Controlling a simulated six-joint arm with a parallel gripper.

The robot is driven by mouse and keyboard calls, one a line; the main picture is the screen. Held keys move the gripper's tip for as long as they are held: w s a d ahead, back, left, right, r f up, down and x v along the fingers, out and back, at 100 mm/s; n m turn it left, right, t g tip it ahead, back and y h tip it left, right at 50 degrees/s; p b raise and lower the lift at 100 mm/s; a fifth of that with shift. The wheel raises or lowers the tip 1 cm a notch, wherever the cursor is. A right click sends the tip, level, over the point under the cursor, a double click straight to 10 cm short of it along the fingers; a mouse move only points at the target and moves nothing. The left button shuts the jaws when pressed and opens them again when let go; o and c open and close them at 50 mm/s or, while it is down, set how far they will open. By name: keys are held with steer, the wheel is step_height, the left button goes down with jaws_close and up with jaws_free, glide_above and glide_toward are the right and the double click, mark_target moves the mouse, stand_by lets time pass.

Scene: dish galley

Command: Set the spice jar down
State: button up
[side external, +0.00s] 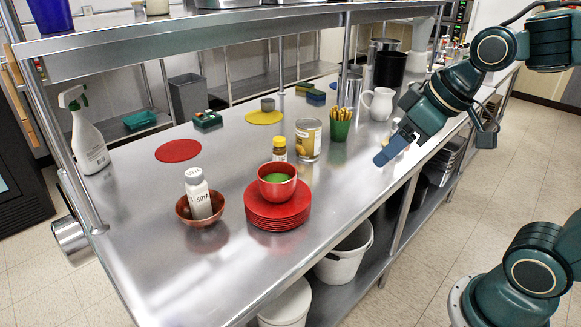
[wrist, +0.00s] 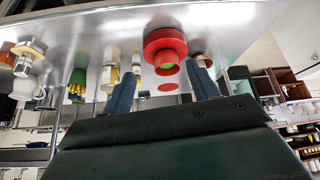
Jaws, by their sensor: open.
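The spice jar (side external: 279,146), small with a yellow lid, stands upright on the steel counter just behind the red bowl; its lower part is hidden by the bowl. In the wrist view it seems to be the small jar (wrist: 136,62) between the can and the red stack. My gripper (side external: 387,157) is at the right front edge of the counter, well apart from the jar. In the wrist view its two blue fingers (wrist: 163,88) are spread, with nothing held between them.
A red bowl (side external: 277,186) with green inside sits on stacked red plates (side external: 262,219). A can (side external: 308,140), green cup (side external: 340,128) and white pitcher (side external: 380,103) stand nearby. The front right counter is clear.

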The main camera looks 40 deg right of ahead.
steer(key=s+m, duration=0.2)
steer(key=s, duration=0.6)
steer(key=shift+s+d+f+g+h, duration=0.15)
steer(key=shift+d+f+g+h, duration=0.15)
steer(key=shift+d+f+h, duration=0.1)
stand_by(0.7)
